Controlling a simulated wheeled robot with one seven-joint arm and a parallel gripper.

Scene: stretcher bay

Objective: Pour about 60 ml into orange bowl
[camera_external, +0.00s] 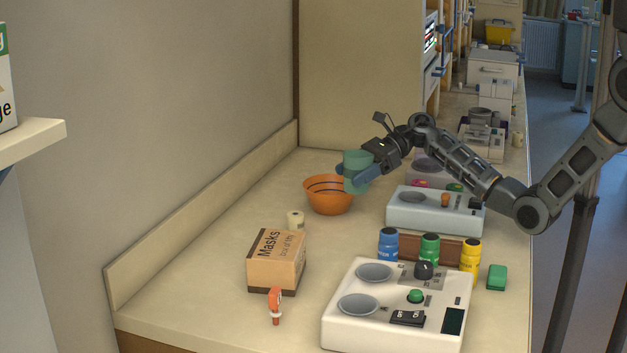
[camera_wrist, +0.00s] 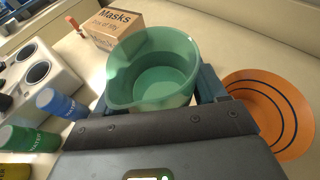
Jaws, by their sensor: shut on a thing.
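The orange bowl (camera_external: 328,200) with dark stripes stands on the counter against no other object that I can make out. In the wrist view the bowl (camera_wrist: 272,112) is at the right, and its visible inside looks empty. My gripper (camera_external: 362,176) is shut on a green cup with a spout (camera_external: 356,160), at the right side of the bowl and partly in front of it. In the wrist view the green cup (camera_wrist: 152,68) sits upright or nearly so between the fingers. No liquid can be made out in it. No stream shows.
Blue (camera_external: 388,245), green and yellow bottles stand behind a white device (camera_external: 395,310). Another device (camera_external: 430,212) is right of the bowl.

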